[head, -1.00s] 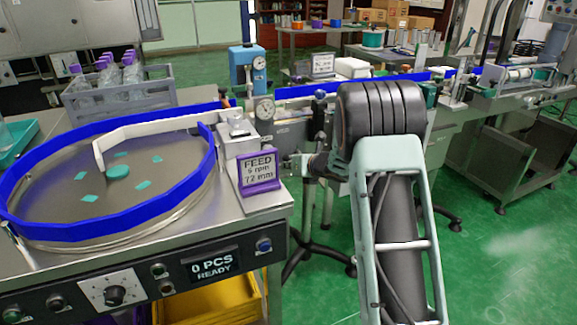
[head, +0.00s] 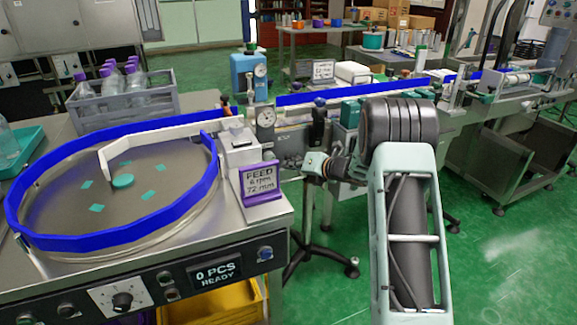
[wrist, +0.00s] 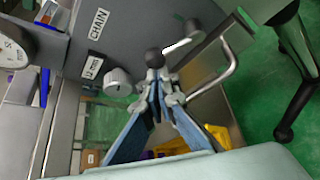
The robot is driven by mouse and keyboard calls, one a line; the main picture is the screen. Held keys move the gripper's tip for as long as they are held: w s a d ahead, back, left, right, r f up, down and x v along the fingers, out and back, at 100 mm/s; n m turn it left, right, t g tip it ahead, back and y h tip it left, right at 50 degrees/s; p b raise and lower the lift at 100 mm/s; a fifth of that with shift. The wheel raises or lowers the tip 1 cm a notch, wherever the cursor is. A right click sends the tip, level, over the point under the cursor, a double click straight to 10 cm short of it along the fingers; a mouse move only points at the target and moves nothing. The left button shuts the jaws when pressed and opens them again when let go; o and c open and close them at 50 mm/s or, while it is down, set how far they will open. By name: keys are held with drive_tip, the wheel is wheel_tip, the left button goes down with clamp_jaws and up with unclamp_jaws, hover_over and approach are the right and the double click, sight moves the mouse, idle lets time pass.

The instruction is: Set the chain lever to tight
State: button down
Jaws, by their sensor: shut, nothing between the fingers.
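In the wrist view, a grey panel carries a white CHAIN label (wrist: 97,25). A black ball knob (wrist: 154,57) sits right at the fingertips of my gripper (wrist: 157,82); I cannot tell whether they touch. A bright metal rod (wrist: 178,46) shows to the right of the ball, near another dark round end (wrist: 193,28). I cannot tell which of these belong to the chain lever, or how it is set. My gripper is shut and empty, its blue-padded fingers meeting at the tips. In the head view the lever and my fingers cannot be made out.
A grey round knob (wrist: 117,82) and a bent metal handle (wrist: 220,75) flank my fingers. In the head view, the blue-rimmed turntable (head: 110,238) and FEED sign (head: 262,180) stand left of my arm.

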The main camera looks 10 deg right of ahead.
drive_tip(key=m+y, duration=0.1)
drive_tip(key=d+r+m+y, duration=0.1)
drive_tip(key=r+m+y+b, duration=0.1)
drive_tip(key=shift+w+d+m+t, duration=0.2)
drive_tip(key=shift+d+m+t, duration=0.1)
drive_tip(key=shift+m, duration=0.1)
drive_tip(key=m+b, duration=0.1)
drive_tip(key=d+r+m+t+y+b, duration=0.1)
drive_tip(key=m, duration=0.1)
drive_tip(key=d+m+y+b, duration=0.1)
drive_tip(key=b, duration=0.1)
drive_tip(key=shift+w+d+r+t, duration=0.2)
drive_tip(key=shift+w+r+t, duration=0.1)
drive_tip(key=shift+r, duration=0.05)
drive_tip(key=shift+d+r, duration=0.1)
idle(0.6)
